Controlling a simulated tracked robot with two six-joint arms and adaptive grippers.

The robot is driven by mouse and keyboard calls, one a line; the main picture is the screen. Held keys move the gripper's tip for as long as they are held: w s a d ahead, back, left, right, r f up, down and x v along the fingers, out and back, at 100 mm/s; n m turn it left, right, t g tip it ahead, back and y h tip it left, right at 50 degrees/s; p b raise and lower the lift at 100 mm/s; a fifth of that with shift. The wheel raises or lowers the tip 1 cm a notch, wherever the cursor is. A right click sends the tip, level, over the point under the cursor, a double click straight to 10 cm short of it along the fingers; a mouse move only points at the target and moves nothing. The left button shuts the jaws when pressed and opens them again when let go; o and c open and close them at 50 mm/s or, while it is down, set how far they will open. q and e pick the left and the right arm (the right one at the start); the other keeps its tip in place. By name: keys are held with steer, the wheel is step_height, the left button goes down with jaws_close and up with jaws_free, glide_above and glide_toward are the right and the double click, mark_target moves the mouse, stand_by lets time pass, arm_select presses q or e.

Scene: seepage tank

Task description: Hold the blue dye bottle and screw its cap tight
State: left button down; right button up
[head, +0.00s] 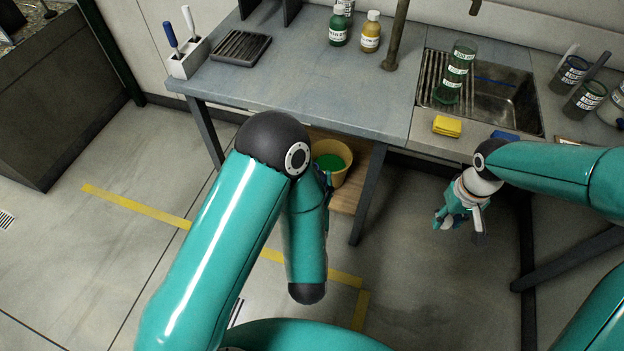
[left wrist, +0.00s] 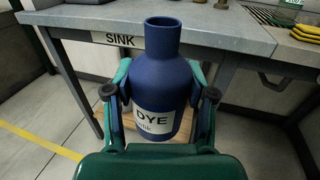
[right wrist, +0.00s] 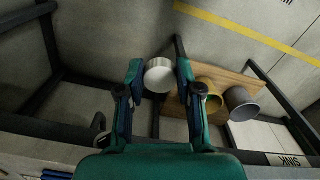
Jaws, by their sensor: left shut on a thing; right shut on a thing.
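The blue dye bottle (left wrist: 160,65) stands upright in the left wrist view, its neck bare and its white DYE label facing me. My left gripper (left wrist: 160,88) is shut around its body, one finger on each side. In the head view my own arm hides the bottle. My right gripper (right wrist: 160,72) is shut on a round, pale cap (right wrist: 159,77), held between its fingertips in the right wrist view. In the head view the right gripper (head: 460,217) hangs in front of the counter below the sink, well to the right of my left arm. Cap and bottle are apart.
The bench (head: 300,75) carries green (head: 339,27) and yellow (head: 371,33) bottles and a black rack (head: 241,48). A sink (head: 505,95) and yellow sponge (head: 447,126) are at right. A yellow bucket (right wrist: 212,84) and grey bucket (right wrist: 240,103) stand on a low wooden shelf (right wrist: 232,74).

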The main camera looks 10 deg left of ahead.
steer(key=w+a+r+n, duration=0.5)
steer(key=a+r+n, duration=0.4)
steer(key=a+r, duration=0.2)
steer(key=s+a+r+n, duration=0.1)
steer(key=a+r, duration=0.1)
steer(key=a, duration=0.4)
steer(key=s+a+r+n, duration=0.2)
steer(key=a+r, duration=0.1)
steer(key=a, duration=0.4)
steer(key=s+a+r+n, duration=0.2)
steer(key=a, duration=0.4)
steer(key=shift+a+r, duration=0.15)
steer(key=shift+a, duration=0.2)
steer(key=shift+f, duration=2.05)
steer(key=shift+s+d, duration=0.1)
steer(key=shift+d, duration=0.1)
steer(key=shift+f, duration=0.85)
